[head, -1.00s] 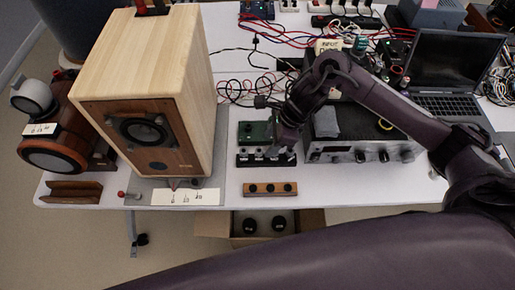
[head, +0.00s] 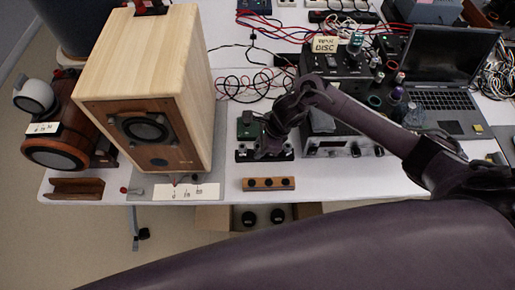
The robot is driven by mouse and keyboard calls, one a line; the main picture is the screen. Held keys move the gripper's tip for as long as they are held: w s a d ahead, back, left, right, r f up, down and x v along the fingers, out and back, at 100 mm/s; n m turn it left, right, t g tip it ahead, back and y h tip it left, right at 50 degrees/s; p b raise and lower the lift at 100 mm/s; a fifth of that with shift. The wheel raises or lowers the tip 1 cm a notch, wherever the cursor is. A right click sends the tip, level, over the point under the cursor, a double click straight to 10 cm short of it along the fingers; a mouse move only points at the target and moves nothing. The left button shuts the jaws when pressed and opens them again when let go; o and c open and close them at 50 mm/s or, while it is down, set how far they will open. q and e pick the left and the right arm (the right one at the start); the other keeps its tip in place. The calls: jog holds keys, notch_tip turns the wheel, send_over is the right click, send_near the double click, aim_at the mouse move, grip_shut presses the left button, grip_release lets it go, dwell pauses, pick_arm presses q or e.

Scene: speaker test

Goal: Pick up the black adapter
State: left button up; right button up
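My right gripper (head: 268,150) points down at the front of the table, over a black strip (head: 243,156) with small pale fittings and beside a dark green box (head: 243,131). My wrist hides part of both, and I cannot tell whether the fingers touch anything or are open. A small black piece (head: 246,117) shows at the back of the green box. It may be the black adapter, but it is too small to be sure. A wooden block (head: 268,184) with several dark round spots lies in front of the gripper. My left gripper is out of view.
A large wooden speaker (head: 148,90) stands left of the gripper. An amplifier (head: 340,146) is close on its right, with a laptop (head: 455,75) beyond. Red and black cables (head: 245,85) lie behind. An open cardboard box (head: 214,218) sits below the table's front edge.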

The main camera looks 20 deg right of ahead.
grip_shut()
notch_tip(320, 180, up, 20)
dwell(0.5)
jog(key=shift+r, duration=0.1)
notch_tip(320, 180, up, 4)
jog(key=p, duration=0.3)
jog(key=shift+p, duration=0.4)
